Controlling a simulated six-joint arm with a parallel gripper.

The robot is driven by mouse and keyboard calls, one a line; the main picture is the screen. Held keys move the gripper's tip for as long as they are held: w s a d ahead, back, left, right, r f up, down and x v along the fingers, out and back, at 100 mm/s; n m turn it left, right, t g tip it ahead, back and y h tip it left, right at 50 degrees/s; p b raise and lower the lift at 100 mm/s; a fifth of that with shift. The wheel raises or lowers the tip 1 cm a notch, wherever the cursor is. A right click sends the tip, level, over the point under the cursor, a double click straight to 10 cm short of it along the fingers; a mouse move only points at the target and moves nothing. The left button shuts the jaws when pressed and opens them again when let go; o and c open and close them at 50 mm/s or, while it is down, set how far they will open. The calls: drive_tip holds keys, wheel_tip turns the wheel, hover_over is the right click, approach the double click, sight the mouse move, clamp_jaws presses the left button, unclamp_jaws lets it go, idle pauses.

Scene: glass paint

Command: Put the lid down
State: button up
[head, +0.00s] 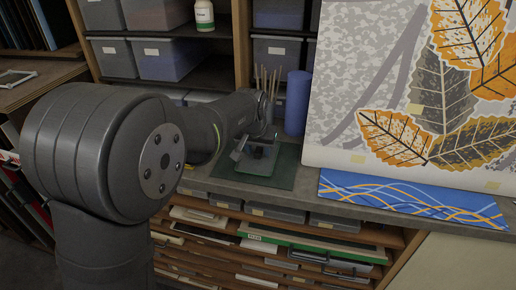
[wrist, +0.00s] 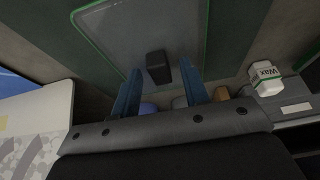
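The lid looks like a clear glass pane with a green edge (wrist: 112,38) and a dark block-shaped knob (wrist: 158,66) in the wrist view. My gripper (wrist: 160,68) has its two blue fingers spread on either side of the knob, with a visible gap on each side. In the head view my gripper (head: 255,148) is low over a dark green mat (head: 228,178) on the bench. A small dark shape and pale glass lie under it, partly hidden by the fingers. I cannot tell there whether the lid rests flat on the mat.
A large leaf-pattern panel (head: 372,75) and a blue patterned sheet (head: 410,198) are to the right. A white wax bottle (wrist: 265,78) shows in the wrist view. Shelves with grey bins (head: 175,58) are behind.

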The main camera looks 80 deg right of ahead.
sight(258, 152)
drive_tip(key=shift+r, duration=0.1)
drive_tip(key=v, duration=1.2)
drive_tip(key=x, duration=1.2)
drive_tip(key=shift+f, duration=0.2)
wheel_tip(258, 152, up, 3)
drive_tip(key=shift+f, duration=0.15)
drive_tip(key=shift+r, duration=0.75)
